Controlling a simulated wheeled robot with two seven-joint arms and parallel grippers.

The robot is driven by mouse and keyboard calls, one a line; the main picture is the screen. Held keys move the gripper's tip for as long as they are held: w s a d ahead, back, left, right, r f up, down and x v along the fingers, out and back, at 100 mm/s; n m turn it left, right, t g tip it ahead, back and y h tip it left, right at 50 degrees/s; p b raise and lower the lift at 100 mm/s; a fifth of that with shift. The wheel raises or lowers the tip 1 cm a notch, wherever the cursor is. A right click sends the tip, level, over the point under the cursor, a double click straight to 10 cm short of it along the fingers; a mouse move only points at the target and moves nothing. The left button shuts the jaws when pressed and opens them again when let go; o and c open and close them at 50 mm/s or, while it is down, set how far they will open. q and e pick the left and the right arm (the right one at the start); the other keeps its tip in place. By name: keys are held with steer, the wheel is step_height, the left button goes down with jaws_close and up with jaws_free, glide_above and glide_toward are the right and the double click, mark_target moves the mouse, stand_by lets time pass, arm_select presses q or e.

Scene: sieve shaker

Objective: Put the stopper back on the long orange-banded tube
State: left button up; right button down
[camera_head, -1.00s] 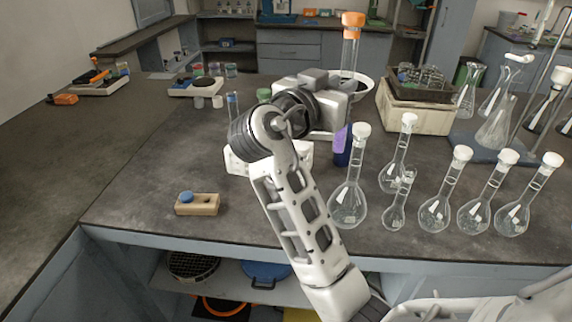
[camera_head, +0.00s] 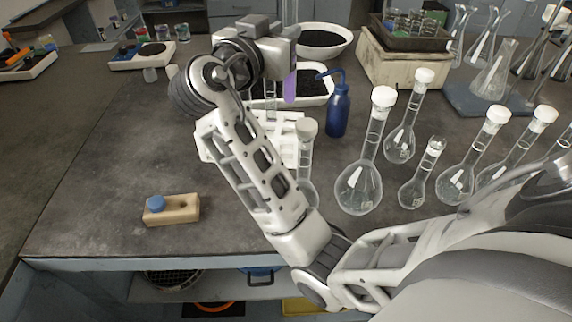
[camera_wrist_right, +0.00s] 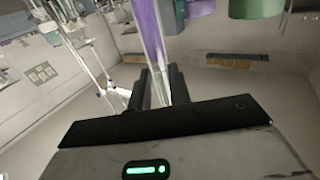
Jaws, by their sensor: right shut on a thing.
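My right gripper (camera_head: 284,46) is shut on a long glass tube (camera_head: 290,11) and holds it upright above the bench. The tube's purple lower part (camera_head: 290,86) hangs below the jaws; its top is cut off by the frame edge. In the right wrist view the dark fingers (camera_wrist_right: 158,88) close on the clear glass, beside the purple part (camera_wrist_right: 147,25). A blue stopper-like piece (camera_head: 155,203) sits at the left end of a small wooden block (camera_head: 185,214), beside a bare hole. My left gripper is not in view.
A white rack (camera_head: 283,128) is partly hidden behind my right arm. A blue wash bottle (camera_head: 338,108) stands beside it. Several stoppered flasks, one at the front (camera_head: 359,188), crowd the right. A black-filled tray (camera_head: 310,87) lies behind. The bench left of the block is clear.

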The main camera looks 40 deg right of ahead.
arm_select(q)
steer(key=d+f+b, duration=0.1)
steer(key=b, duration=0.3)
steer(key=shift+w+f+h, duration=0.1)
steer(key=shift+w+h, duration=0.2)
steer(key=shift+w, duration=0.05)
arm_select(e)
step_height(320, 180, down, 5)
steer(key=shift+w+f, duration=0.15)
steer(key=shift+f, duration=0.05)
